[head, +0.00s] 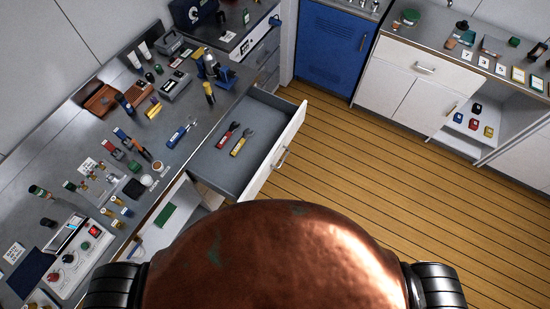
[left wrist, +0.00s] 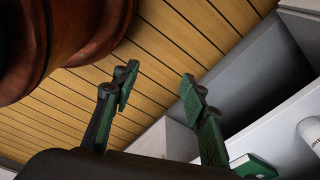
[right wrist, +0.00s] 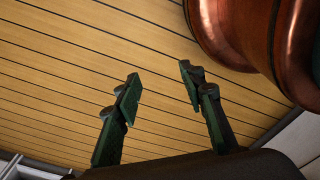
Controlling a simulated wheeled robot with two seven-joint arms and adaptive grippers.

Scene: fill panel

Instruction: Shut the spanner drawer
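The spanner drawer (head: 207,170) stands pulled out from the workbench on the left in the head view. Its white front (head: 277,158) with a metal handle (head: 282,157) faces the floor area. Two tools lie inside, a red-handled one (head: 227,136) and a yellow-handled one (head: 241,142). My left gripper (left wrist: 158,82) is open and empty in the left wrist view, over the floor and close to white cabinet parts. My right gripper (right wrist: 158,78) is open and empty over the floor in the right wrist view. Neither gripper shows in the head view.
The workbench (head: 190,152) is crowded with tools, bottles and a control box (head: 83,255). An open compartment below holds a green item (head: 166,215). A blue cabinet (head: 328,50) and white cabinets (head: 400,80) line the far side. The wooden floor (head: 390,165) is clear.

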